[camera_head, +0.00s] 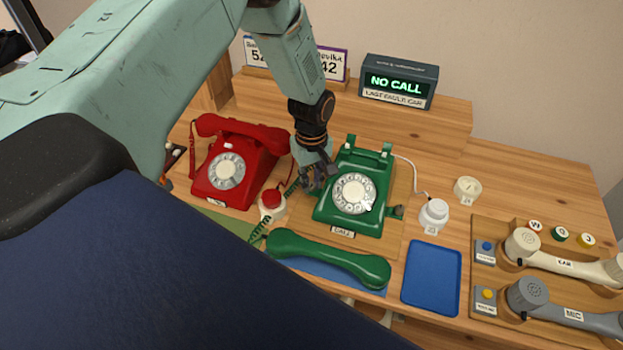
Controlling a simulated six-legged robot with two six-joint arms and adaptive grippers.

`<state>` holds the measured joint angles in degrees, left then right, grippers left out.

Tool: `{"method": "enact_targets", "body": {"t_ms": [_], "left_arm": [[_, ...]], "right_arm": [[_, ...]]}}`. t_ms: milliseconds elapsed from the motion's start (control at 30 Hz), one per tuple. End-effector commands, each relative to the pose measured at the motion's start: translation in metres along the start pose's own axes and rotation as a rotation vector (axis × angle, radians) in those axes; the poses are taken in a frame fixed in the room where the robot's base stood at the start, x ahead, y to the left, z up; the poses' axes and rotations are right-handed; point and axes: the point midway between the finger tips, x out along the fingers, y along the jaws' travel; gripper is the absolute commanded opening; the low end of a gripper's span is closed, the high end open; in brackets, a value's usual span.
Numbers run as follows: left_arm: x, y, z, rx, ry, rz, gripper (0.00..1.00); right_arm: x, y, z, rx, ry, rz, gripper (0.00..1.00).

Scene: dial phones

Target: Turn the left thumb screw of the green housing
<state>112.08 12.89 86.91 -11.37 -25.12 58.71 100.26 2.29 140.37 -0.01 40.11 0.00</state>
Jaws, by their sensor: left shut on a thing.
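The green housing (373,215) is a dial phone with a white dial (353,193), standing on a wooden board on the desk. Its handset (330,260) is off the cradle and lies in front of it, partly over a blue mat. My left gripper (316,184) points down at the left side of the green housing. It is shut on the left thumb screw, which the fingers hide. A dark thumb screw (397,211) shows on the right side of the housing. My right gripper is not in view.
A red phone (238,160) stands close on the left, with a red button (271,199) between the phones. A blue tray (432,277), a white knob (433,214) and two handsets lie to the right. A NO CALL display (399,82) stands on the back shelf.

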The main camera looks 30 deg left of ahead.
Motion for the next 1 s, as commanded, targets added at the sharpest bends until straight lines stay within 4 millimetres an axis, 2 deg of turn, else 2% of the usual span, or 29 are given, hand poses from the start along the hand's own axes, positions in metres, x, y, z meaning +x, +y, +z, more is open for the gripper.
{"method": "enact_targets", "body": {"t_ms": [267, 300, 567, 867, 1000], "left_arm": [[-0.0010, 0.0012, -0.0009, 0.001, 0.002, 0.003, 0.00], [-0.0010, 0.0012, -0.0009, 0.001, 0.002, 0.003, 0.21], [-0.0005, 0.0007, -0.0005, 0.000, 0.001, 0.002, 0.43], [-0.0003, 0.0005, -0.0002, 0.000, 0.001, 0.001, 0.43], [-0.0064, 0.0007, -0.0003, 0.000, 0.001, 0.002, 0.43]], "right_arm": [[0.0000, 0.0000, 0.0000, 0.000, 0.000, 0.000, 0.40], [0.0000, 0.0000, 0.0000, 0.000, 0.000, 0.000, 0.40], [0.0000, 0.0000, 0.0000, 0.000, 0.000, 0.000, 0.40], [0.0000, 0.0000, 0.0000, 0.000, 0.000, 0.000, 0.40], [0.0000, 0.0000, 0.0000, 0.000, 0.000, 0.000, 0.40]]}}
